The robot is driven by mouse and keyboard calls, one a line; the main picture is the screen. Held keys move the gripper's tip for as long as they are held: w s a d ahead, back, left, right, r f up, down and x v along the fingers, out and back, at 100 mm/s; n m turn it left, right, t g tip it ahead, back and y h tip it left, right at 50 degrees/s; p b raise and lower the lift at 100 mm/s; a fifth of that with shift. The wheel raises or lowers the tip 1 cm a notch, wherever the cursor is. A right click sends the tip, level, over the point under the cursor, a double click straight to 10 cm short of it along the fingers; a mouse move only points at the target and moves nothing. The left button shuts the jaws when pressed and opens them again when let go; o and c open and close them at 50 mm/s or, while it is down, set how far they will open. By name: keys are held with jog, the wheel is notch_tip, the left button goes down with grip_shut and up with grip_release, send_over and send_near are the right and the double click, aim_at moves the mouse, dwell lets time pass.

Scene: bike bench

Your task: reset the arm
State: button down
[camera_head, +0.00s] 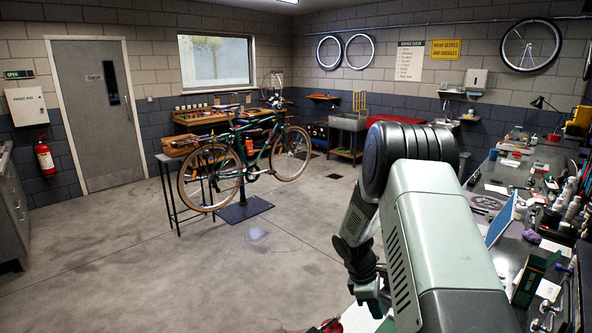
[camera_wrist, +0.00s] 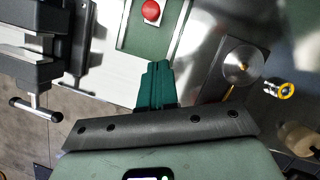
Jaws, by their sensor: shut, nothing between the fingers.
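My gripper (camera_wrist: 156,82) shows in the wrist view with its dark green fingers together and nothing between them. It is over or near a metal bench surface; I cannot tell the exact height. In the head view my arm fills the right-centre and bends down, with its wrist end low in the picture. The fingertips are not clear there.
In the wrist view, a black vise (camera_wrist: 40,50) is at left, a red round knob (camera_wrist: 151,11) on a green panel is ahead, and a metal disc (camera_wrist: 240,64) is at right. A cluttered workbench (camera_head: 492,185) runs along the right; a bicycle (camera_head: 245,160) stands on clear floor.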

jog(key=shift+x, duration=1.1)
jog(key=d, duration=0.2)
jog(key=s+d, duration=0.1)
jog(key=shift+s+d+f, duration=0.1)
jog(key=shift+d+f, duration=0.2)
jog(key=shift+f, duration=0.1)
jog(key=shift+s+d, duration=0.15)
jog(key=shift+d, duration=0.2)
jog(key=shift+w+a, duration=0.35)
